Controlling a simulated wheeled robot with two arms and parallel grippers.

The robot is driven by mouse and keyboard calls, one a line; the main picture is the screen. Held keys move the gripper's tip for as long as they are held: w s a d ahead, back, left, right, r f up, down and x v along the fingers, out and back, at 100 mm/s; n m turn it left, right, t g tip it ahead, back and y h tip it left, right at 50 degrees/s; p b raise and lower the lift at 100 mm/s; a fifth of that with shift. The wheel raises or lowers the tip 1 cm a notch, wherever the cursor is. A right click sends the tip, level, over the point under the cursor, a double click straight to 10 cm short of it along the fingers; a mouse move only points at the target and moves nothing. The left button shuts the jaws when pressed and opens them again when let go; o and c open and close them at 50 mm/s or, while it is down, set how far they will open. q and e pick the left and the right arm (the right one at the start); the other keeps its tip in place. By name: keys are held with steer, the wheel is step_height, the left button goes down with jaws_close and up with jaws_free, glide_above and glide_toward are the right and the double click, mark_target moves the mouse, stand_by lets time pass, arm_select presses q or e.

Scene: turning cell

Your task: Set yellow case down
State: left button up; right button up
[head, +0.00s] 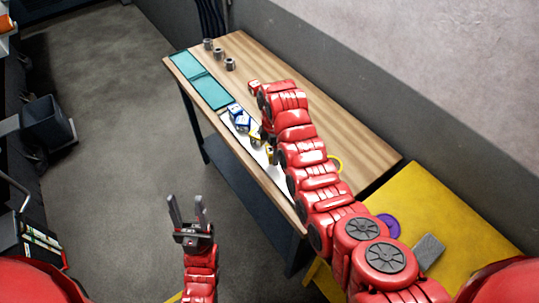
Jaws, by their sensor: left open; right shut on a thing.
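A small yellow case (255,131) shows beside my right forearm, over the white strip (281,181) along the table's near edge. A second yellow piece (270,153) shows just below it, partly covered. My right gripper (264,141) is down among these yellow pieces, mostly hidden by my arm, and shut on a yellow case. I cannot tell exactly which piece is in its fingers or whether it touches the strip. My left gripper (187,206) is open and empty over the floor, left of the table.
Two blue-and-white cases (239,117) stand at the strip's far end. Teal trays (211,92) and several grey cylinders (218,53) lie beyond. A small red case (254,87) is beside my arm. A yellow table (440,212) holds a purple ring (389,224) and a grey block (429,251).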

mark_target(269, 149)
steer(key=shift+w+a, duration=0.15)
steer(key=shift+w, duration=0.3)
steer(key=b, duration=0.2)
steer(key=w+b, duration=0.1)
steer(key=b, duration=0.1)
steer(key=w+b, duration=0.1)
steer(key=b, duration=0.1)
steer(key=shift+w+a+f+b, duration=0.2)
steer(key=shift+a+f+b, duration=0.1)
steer(key=shift+a+f, duration=0.05)
steer(key=shift+r+b, duration=0.15)
steer(key=shift+b, duration=0.4)
steer(key=shift+w+a+b, duration=0.15)
steer(key=shift+b, duration=0.5)
steer(key=shift+f+p, duration=0.2)
steer(key=shift+p, duration=0.65)
steer(key=shift+f+b, duration=0.45)
steer(key=shift+f, duration=0.95)
